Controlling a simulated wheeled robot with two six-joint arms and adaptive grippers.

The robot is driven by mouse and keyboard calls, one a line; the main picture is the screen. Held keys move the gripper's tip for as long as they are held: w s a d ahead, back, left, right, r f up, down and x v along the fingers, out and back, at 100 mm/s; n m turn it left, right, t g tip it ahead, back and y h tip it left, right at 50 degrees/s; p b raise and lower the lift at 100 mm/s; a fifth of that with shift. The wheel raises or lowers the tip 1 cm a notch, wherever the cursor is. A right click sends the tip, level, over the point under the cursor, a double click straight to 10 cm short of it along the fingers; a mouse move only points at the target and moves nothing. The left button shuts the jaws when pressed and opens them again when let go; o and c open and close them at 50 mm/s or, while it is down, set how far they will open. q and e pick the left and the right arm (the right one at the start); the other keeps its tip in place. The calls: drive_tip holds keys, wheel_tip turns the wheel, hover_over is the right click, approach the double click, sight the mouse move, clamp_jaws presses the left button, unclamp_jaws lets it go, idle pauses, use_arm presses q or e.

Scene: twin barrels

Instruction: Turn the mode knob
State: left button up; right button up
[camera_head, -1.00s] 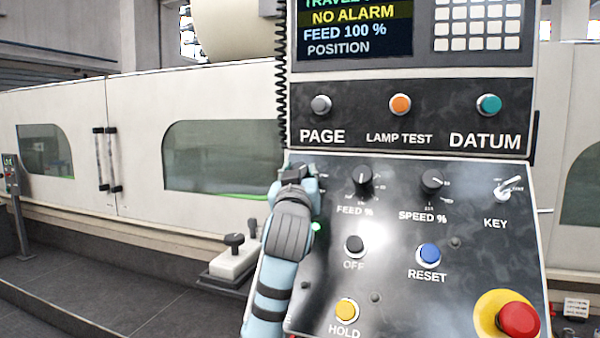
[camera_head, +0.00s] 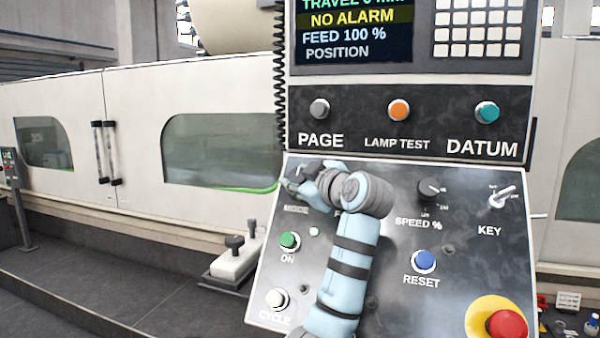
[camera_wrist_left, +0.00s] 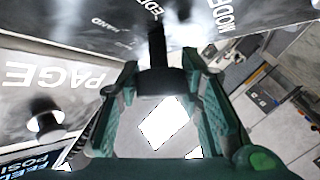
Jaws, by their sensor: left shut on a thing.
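The black mode knob (camera_wrist_left: 160,82) sits between my left fingers in the left wrist view, with the printed words MODE, EDIT and HAND around it. My left gripper (camera_wrist_left: 160,75) is shut on this knob. In the head view my left gripper (camera_head: 302,182) is at the upper left of the sloped control panel (camera_head: 460,225), just above the MODE label. There the gripper hides most of the knob. I cannot tell which setting the knob points to. My right gripper is not in view.
My left forearm covers the feed knob and the OFF and HOLD buttons. The speed knob (camera_head: 429,190), key switch (camera_head: 502,197), blue RESET button (camera_head: 424,261) and red emergency button (camera_head: 507,325) lie to the right. The green ON button (camera_head: 289,241) is left of the forearm.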

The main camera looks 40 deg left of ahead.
use_arm(q)
drive_tip(key=shift+n+g, duration=0.3)
drive_tip(key=shift+n, duration=0.1)
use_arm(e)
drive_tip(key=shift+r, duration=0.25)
use_arm(q)
drive_tip(key=o, duration=1.1)
drive_tip(key=shift+o, duration=0.3)
drive_tip(key=shift+w, duration=0.1)
drive_tip(key=shift+a, duration=0.1)
drive_tip(key=v, duration=1.1)
drive_tip(key=shift+s+d, duration=0.25)
drive_tip(key=shift+d, duration=0.05)
